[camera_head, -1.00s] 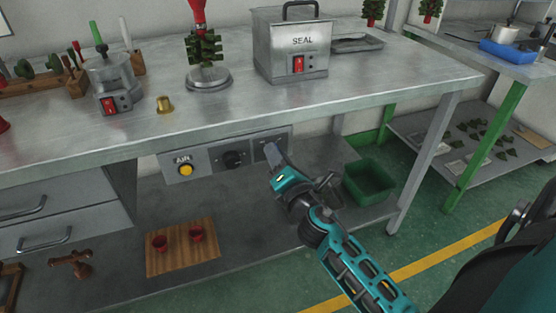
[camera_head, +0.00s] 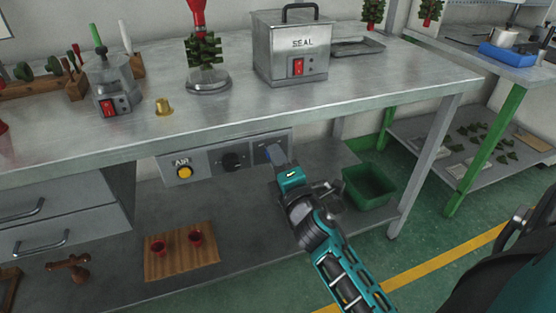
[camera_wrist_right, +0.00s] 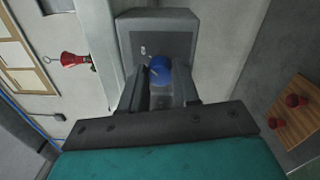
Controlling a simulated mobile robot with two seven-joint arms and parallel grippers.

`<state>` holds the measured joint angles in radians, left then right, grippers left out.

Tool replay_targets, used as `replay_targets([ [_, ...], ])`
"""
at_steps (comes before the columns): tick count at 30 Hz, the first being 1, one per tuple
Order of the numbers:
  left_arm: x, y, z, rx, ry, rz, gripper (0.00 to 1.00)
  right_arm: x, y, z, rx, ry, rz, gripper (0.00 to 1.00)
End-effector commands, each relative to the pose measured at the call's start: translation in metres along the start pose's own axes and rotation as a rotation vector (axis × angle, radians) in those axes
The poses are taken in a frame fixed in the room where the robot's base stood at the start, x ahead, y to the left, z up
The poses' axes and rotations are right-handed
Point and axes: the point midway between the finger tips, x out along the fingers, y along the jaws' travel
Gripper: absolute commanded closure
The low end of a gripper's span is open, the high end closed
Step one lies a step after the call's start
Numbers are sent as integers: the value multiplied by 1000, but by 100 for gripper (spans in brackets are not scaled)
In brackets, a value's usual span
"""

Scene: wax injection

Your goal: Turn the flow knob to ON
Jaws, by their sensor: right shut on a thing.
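A blue knob (camera_wrist_right: 160,66) sits on a grey panel box (camera_wrist_right: 177,38) in the right wrist view. In the head view this box (camera_head: 284,139) is the rightmost of the panels under the bench top, and the knob is mostly hidden there by my fingers. My right gripper (camera_head: 274,155) reaches up to it from the lower right. In the right wrist view its two fingers (camera_wrist_right: 161,84) are shut on the blue knob, one on each side. A small mark beside the knob is too small to read. My left gripper is not in view.
Left of the box are a black knob (camera_head: 232,161) and an AIR panel with a yellow button (camera_head: 184,173). The bench top (camera_head: 350,82) overhangs them. A green bin (camera_head: 369,187) stands on the lower shelf to the right, and a wooden board (camera_head: 182,262) with red cups lies at left.

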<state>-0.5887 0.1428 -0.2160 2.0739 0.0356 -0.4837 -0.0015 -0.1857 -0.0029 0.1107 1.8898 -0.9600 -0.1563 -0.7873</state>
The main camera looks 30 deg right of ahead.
Motion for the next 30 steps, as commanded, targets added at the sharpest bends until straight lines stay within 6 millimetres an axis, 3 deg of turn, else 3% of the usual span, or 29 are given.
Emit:
replay_targets([
  [9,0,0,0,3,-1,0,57,0,0,-1,6,2,1,100],
  [10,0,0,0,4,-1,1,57,0,0,-1,6,2,1,69],
  [18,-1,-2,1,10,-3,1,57,0,0,0,4,1,0,44],
  [30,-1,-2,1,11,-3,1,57,1,0,1,2,1,0,44],
])
